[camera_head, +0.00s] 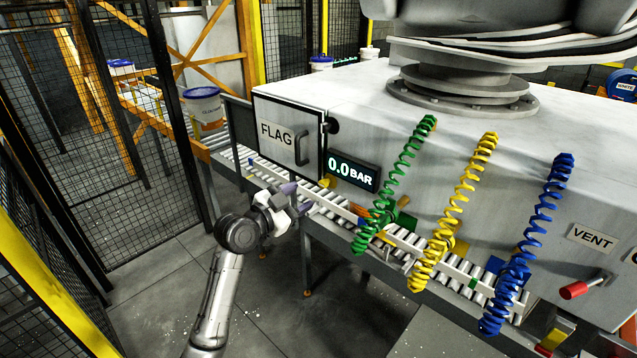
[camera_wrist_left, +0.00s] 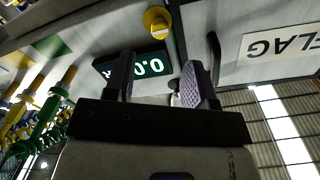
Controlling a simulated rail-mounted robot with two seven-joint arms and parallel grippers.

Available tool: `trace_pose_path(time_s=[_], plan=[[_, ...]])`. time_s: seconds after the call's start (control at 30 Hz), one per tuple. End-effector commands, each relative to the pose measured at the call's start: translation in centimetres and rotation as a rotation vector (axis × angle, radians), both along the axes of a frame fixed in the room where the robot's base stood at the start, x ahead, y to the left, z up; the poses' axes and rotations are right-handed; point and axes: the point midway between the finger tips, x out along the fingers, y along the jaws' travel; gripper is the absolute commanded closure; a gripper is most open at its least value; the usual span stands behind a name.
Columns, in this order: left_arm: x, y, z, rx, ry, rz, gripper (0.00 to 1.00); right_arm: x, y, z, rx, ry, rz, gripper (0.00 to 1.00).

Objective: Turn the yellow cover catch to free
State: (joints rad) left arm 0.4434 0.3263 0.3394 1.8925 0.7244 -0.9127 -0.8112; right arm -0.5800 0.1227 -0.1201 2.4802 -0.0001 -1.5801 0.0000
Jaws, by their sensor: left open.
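The yellow cover catch (camera_head: 329,181) sits low on the grey machine housing, just below the left end of the pressure display (camera_head: 353,174). In the left wrist view the yellow catch (camera_wrist_left: 157,20) is a round knob beyond the fingertips, seen upside down with the display (camera_wrist_left: 140,67). I cannot tell which way the catch is turned. My left gripper (camera_head: 298,198) is open and empty, in front of the conveyor and to the left of the catch. Its two purple-padded fingers (camera_wrist_left: 158,72) stand apart, with the catch not between them. My right gripper is not in view.
The FLAG door (camera_head: 284,136) with its dark handle is left of the display, which reads 0.0 BAR. A roller conveyor (camera_head: 262,175) runs below. Green (camera_head: 394,185), yellow (camera_head: 455,210) and blue (camera_head: 528,240) coiled hoses hang to the right. Mesh fencing (camera_head: 85,110) stands at left.

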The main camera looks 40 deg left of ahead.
Motion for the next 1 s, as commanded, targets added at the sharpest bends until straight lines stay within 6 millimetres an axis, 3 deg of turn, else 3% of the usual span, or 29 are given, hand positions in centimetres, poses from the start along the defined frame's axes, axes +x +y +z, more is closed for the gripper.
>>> trace_pose_path(time_s=[0.2, 0.4, 0.93, 1.0], plan=[[3.8, -0.5, 0.2, -0.003, 0.000, -0.001, 0.49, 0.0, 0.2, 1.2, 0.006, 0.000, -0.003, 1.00], [5.9, -0.7, 0.1, -0.002, 0.001, -0.001, 0.49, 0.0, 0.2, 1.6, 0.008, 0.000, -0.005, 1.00], [7.1, -0.8, 0.0, 0.000, 0.001, 0.000, 0.49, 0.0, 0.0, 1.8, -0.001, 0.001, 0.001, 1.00], [7.1, -0.8, 0.0, 0.000, 0.001, 0.000, 0.56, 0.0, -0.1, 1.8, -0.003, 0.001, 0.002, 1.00]])
